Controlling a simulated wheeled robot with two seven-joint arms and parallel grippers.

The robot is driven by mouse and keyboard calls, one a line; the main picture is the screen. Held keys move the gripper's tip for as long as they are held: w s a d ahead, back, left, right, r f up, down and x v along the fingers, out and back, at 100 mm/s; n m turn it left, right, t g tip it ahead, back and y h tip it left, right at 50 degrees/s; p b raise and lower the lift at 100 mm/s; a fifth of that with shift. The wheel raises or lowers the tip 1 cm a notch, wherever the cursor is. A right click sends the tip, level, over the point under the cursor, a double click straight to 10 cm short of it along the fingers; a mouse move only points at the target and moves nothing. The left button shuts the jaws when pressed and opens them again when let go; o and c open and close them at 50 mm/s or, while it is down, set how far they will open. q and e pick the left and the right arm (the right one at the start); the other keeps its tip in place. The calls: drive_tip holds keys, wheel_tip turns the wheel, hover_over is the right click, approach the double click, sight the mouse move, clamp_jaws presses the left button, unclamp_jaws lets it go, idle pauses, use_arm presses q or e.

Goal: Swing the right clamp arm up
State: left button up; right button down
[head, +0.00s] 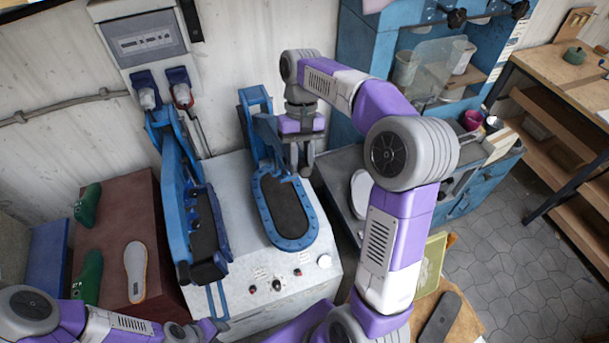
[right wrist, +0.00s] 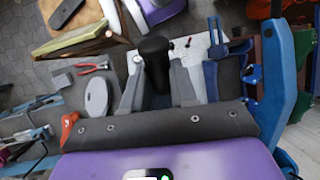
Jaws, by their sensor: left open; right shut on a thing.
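The right clamp arm (head: 262,138) is blue. It runs from a bracket at the wall side to a blue oval frame (head: 309,232) around a dark pad (head: 284,208) over the white bench. My right gripper (head: 301,168) is low beside this arm, just behind the oval frame. In the right wrist view its fingers (right wrist: 157,85) are closed around a black handle (right wrist: 153,55). A dark riveted strip (right wrist: 160,128) hides part of the view below. My left gripper (head: 212,328) is open and empty at the bottom left, away from the clamps.
The left blue clamp (head: 170,160) stands close beside the right one. A control box (head: 145,42) hangs on the wall. Green lasts (head: 88,204) and a sole (head: 135,270) are on the brown block. A blue machine (head: 365,40) is behind my right arm. Tiled floor is clear at right.

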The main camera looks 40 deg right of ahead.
drive_tip(key=shift+g, duration=0.6)
drive_tip(key=shift+w+a+v, duration=0.15)
drive_tip(key=shift+v, duration=1.2)
drive_tip(key=shift+w+a+v, duration=0.15)
drive_tip(key=shift+v, duration=1.2)
drive_tip(key=c, duration=0.9)
unclamp_jaws()
drive_tip(key=shift+s+f, duration=0.1)
drive_tip(key=shift+f, duration=0.05)
